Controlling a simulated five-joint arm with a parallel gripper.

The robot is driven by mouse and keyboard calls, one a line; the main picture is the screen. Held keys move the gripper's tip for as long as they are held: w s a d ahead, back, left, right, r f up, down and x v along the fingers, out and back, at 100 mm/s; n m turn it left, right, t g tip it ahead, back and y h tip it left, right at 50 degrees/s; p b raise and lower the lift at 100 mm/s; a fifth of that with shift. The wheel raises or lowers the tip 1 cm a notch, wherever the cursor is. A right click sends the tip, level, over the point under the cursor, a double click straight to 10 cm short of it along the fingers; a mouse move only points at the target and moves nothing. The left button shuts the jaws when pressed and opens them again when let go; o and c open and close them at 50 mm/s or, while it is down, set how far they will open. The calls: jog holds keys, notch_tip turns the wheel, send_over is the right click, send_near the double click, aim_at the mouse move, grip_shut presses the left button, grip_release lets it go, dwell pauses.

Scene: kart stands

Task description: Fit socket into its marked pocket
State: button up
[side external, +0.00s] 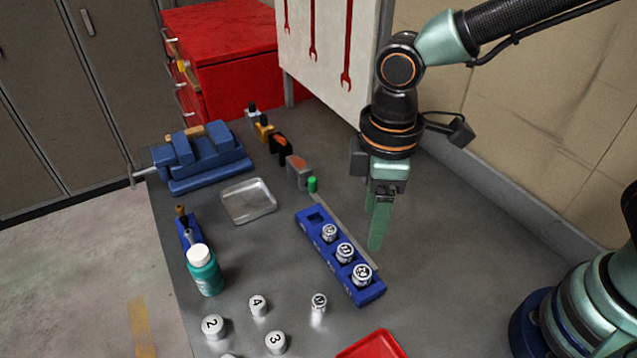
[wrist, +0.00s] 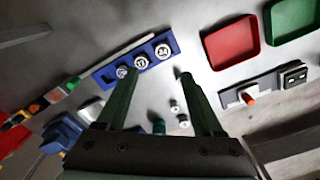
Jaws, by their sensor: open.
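A blue rack (side external: 366,297) holds three upright silver sockets (side external: 345,252) with dark marks on their tops. The pocket at its far end (side external: 315,215) is empty. In the wrist view the rack (wrist: 106,77) lies beyond my fingertips. Another silver socket (side external: 319,302) stands loose on the bench, left of the rack's near end; its top mark is too small to read. My gripper (side external: 374,225) is to the right of the rack, pointing down, its green fingers apart and empty. Both fingers also show in the wrist view (wrist: 160,80).
White numbered cylinders (side external: 258,305) stand at the front left beside a teal bottle (side external: 205,273). A metal tray (side external: 248,201), blue vise (side external: 198,160) and a green-capped item (side external: 312,184) are behind. A red tray (side external: 372,348) lies in front; a green tray (wrist: 292,18) shows beside it.

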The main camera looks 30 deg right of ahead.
jog(key=d+r+m+t, duration=0.1)
jog(key=d+r+m, duration=0.2)
jog(key=d, duration=0.3)
jog(key=w+d+r+m+t, duration=0.1)
jog(key=d+r+m+t, duration=0.1)
jog(key=d, duration=0.5)
jog(key=d+r+m+t, duration=0.2)
jog(key=d+r+m, duration=0.3)
jog(key=d+m, duration=0.1)
jog(key=shift+w+d, duration=0.25)
jog(key=shift+d, duration=0.5)
